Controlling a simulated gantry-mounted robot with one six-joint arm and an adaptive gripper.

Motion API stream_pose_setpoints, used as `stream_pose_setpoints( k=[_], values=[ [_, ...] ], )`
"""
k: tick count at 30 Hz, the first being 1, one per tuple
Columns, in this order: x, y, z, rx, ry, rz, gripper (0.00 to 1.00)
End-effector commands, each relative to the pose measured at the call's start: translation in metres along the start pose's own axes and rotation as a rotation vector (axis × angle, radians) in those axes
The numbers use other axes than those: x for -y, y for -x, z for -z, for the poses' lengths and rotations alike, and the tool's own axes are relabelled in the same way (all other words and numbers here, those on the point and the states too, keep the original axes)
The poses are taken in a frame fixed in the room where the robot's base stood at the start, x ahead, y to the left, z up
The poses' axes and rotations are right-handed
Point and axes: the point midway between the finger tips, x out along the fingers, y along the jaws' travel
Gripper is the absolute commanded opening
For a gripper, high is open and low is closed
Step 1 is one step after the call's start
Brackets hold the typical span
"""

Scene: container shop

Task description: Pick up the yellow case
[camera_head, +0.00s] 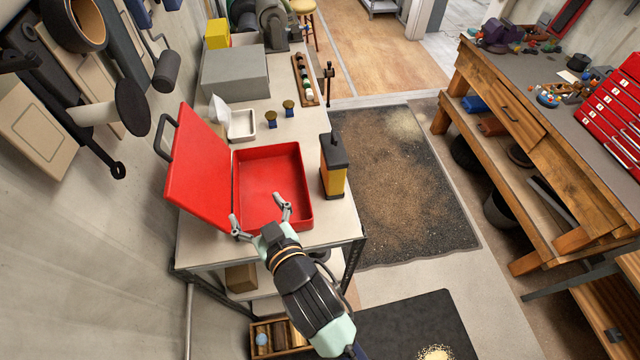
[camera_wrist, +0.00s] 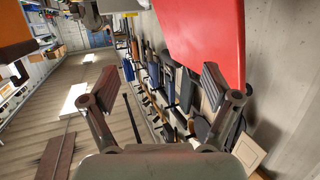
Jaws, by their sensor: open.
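A yellow case (camera_head: 333,178) with a black top and handle stands upright on the workbench, just right of the open red toolbox (camera_head: 302,222). An orange-yellow shape (camera_wrist: 14,32) at the upper left of the wrist view may be this case; I cannot be sure. My gripper (camera_head: 260,216) is open, its fingers spread over the near edge of the toolbox. It is left of the yellow case and apart from it. In the wrist view my gripper (camera_wrist: 158,85) has nothing between its fingers.
The toolbox's raised red lid (camera_head: 199,172) stands to the left, below wall-hung tools. Behind the toolbox are a white tray (camera_head: 242,126), two small yellow-topped pieces and a grey box (camera_head: 235,74). A smaller yellow box (camera_head: 217,33) is farther back. Open floor lies right of the bench.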

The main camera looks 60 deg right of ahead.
Motion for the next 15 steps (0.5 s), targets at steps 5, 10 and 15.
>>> stream_pose_setpoints(
  k=[5, 10, 15],
  values=[
    [-0.117, -0.024, -0.037, -0.115, -0.032, -0.221, 0.88],
    [-0.19, -0.02, -0.063, -0.203, -0.029, -0.347, 0.88],
    [-0.21, -0.016, -0.069, -0.235, -0.026, -0.379, 0.88]
  ],
)
